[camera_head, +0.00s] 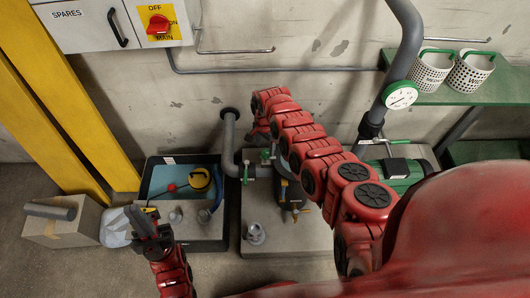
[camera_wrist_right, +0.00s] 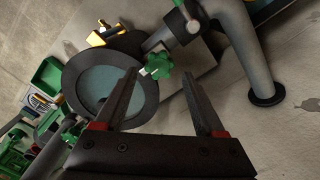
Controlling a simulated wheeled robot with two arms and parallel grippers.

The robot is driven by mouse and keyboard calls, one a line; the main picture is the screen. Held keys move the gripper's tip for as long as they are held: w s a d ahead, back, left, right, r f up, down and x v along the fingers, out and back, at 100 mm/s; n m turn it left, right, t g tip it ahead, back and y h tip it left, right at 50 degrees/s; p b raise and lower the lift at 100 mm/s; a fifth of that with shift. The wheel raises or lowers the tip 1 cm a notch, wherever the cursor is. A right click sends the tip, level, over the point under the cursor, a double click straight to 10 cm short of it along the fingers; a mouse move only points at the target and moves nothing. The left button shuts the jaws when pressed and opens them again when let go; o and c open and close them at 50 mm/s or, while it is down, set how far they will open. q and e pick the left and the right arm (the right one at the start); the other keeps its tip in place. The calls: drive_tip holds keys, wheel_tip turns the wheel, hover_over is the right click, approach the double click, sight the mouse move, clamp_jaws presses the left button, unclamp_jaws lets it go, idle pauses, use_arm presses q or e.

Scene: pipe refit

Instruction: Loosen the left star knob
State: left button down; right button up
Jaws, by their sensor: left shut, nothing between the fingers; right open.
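A green star knob (camera_wrist_right: 158,63) shows in the right wrist view, on the rim of a round dark housing (camera_wrist_right: 76,72) beside the grey pipe. My right gripper (camera_wrist_right: 162,82) is open and empty, its fingertips pointing toward this knob, which appears between and just beyond them; I see no contact. In the head view a green knob (camera_head: 265,155) shows near the pipe, but I cannot tell whether it is the left star knob. My right arm covers much of the housing there. My left gripper (camera_head: 141,222) is shut and empty at the lower left, away from the knobs.
A dark tub (camera_head: 215,243) with blue inside holds a yellow round item and stands left of the pipe (camera_head: 229,140). A cardboard box (camera_head: 65,222) stands far left. A green pump or motor (camera_head: 392,180) and green shelf (camera_head: 450,93) are at the right. A yellow post is at left.

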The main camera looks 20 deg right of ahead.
sight(265, 153)
wheel_tip(265, 153, down, 4)
drive_tip(key=shift+r+b, duration=0.2)
drive_tip(key=shift+b, duration=0.9)
drive_tip(key=shift+r, duration=0.1)
clamp_jaws()
